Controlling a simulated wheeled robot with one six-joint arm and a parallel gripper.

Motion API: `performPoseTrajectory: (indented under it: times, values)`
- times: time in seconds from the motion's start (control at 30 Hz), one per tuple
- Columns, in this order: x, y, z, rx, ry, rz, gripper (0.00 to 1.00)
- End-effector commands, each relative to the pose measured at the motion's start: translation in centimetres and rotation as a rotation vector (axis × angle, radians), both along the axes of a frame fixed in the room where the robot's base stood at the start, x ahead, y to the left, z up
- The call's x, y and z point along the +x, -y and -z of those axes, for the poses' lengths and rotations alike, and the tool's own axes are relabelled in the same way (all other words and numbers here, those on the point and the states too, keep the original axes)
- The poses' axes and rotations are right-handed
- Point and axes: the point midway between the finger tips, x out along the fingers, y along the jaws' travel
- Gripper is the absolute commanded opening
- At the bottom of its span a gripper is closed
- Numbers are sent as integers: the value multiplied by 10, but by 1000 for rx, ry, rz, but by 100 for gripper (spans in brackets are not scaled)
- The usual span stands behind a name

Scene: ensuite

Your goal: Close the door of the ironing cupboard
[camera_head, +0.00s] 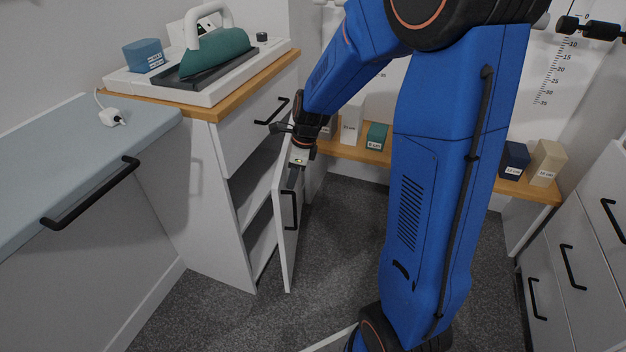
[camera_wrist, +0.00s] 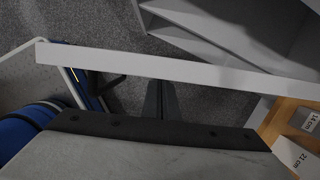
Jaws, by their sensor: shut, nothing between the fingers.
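The ironing cupboard (camera_head: 227,150) is white with a wooden top, and its door (camera_head: 286,243) stands partly open. The door has a black vertical handle (camera_head: 294,210) on its outer face. In the wrist view the door's top edge (camera_wrist: 200,72) crosses the picture as a white bar. My gripper (camera_head: 291,182) is shut and empty, pointing down at the outer side of the door near its top. In the wrist view my fingertips (camera_wrist: 160,88) are right beside that edge; I cannot tell whether they touch. The shelves (camera_wrist: 235,35) inside the cupboard show past the door.
A green iron-like object (camera_head: 215,55) and a blue block (camera_head: 143,55) sit on the cupboard top. A grey-blue counter (camera_head: 60,170) is at left, white drawers (camera_head: 565,265) at right. A wooden shelf (camera_head: 350,152) with labelled blocks is behind. Carpet (camera_head: 225,315) before the cupboard is clear.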

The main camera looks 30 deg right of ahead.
Motion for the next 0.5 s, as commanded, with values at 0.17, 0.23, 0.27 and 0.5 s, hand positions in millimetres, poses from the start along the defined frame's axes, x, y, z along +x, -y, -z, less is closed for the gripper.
performPoseTrajectory:
  times: [0.17, 0.23, 0.27, 0.5]
  values:
    - [14, -27, 0, 0, -1, 44, 0]
    - [20, -35, 0, 0, 0, 43, 0]
    - [21, -37, 0, 0, -1, 44, 0]
    - [32, -52, 0, 0, 0, 44, 0]
